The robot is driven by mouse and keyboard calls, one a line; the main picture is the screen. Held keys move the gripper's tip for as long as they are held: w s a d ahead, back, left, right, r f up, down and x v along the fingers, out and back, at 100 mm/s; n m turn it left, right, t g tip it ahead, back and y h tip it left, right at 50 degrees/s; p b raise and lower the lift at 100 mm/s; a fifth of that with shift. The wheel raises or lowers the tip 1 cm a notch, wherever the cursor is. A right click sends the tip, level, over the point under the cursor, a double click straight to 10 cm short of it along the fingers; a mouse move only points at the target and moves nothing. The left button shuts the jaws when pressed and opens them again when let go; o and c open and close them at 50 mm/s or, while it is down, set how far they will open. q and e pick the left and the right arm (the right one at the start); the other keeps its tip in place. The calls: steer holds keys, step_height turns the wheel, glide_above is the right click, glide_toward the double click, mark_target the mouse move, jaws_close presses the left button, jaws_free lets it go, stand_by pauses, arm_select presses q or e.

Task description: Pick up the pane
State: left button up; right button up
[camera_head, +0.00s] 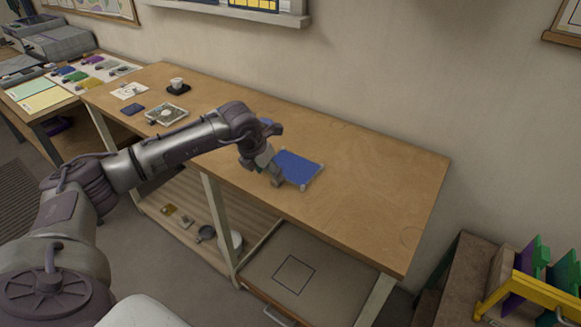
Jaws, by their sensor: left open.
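A blue pane (300,167) lies flat on the wooden workbench (365,185), right of the middle of its top. Small pale pieces show at its corners. My left gripper (276,180) points down at the pane's left edge, with its jaws open. The gripper and wrist cover the pane's left part, so I cannot tell whether a finger touches it. My right gripper is not in view.
A tray (166,115), a dark blue block (133,109) and a white cup (177,84) stand on the bench's left part. The bench's right end is clear. A yellow rack (520,294) with green and purple panels stands at lower right.

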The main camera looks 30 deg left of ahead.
mark_target(274, 182)
arm_select(q)
steer(key=shift+w+f, duration=0.2)
steer(key=shift+f, duration=0.25)
steer(key=p+x, duration=0.2)
steer(key=x, duration=0.1)
steer(key=shift+w+f, duration=0.1)
steer(key=shift+f, duration=0.25)
steer(key=shift+w+f, duration=0.2)
steer(key=shift+f, duration=0.25)
jaws_close()
